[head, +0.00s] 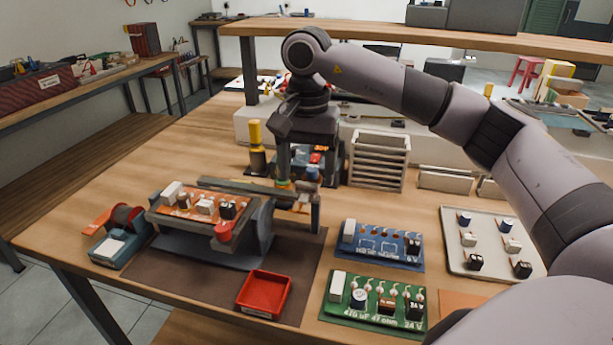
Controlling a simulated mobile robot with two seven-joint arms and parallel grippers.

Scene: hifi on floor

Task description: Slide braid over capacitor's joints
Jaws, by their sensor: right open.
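An orange circuit board (183,212) with white and dark parts sits clamped in a grey board holder (262,228) on a dark mat. Which part on it is the capacitor is too small to tell, and its joints do not show. A blue stand with a dark red spool (126,217) stands left of the holder; I cannot tell whether it carries the braid. My right gripper (298,183) points down with its fingers apart, just behind the holder's right end. A small banded object (284,185) shows by its fingertips, and I cannot tell whether they touch. My left gripper is out of view.
A red tray (265,294) lies on the mat in front. Blue (382,244) and green (373,302) boards lie to the right, with a pale parts tray (490,244) beyond. A slatted rack (378,160) and a yellow-topped bottle (256,146) stand behind.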

